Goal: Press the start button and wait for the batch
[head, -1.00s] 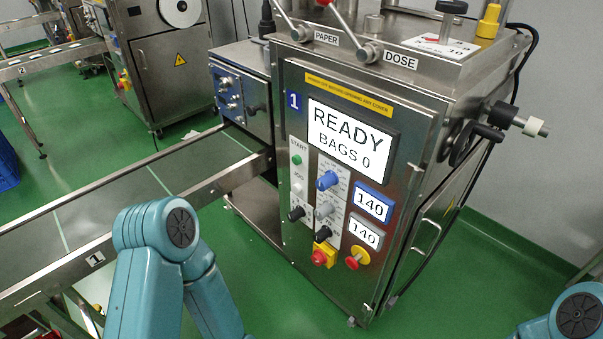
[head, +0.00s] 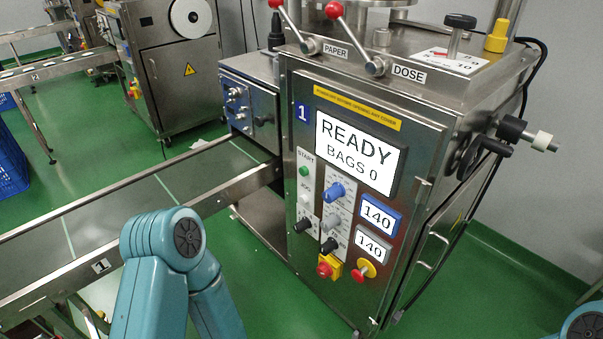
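The teabag machine (head: 300,240), marked 1, stands in front of me. Its display (head: 354,153) reads READY, BAGS 0. The green start button (head: 304,171) sits under the START label, left on the front panel. Nothing covers it. Two smaller displays (head: 376,216) both read 140. A red knob on a yellow base (head: 327,267) and a red button with a yellow collar (head: 364,270) are low on the panel. My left arm rises at the bottom, left of the machine. Part of my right arm shows in the bottom right corner. Neither gripper is in view.
A conveyor (head: 140,195) marked 1 runs from the machine to the lower left. A second machine (head: 172,80) and its conveyor (head: 60,64) stand behind at the left. A blue crate (head: 10,160) is at the left edge. Green floor (head: 470,290) is open at the right.

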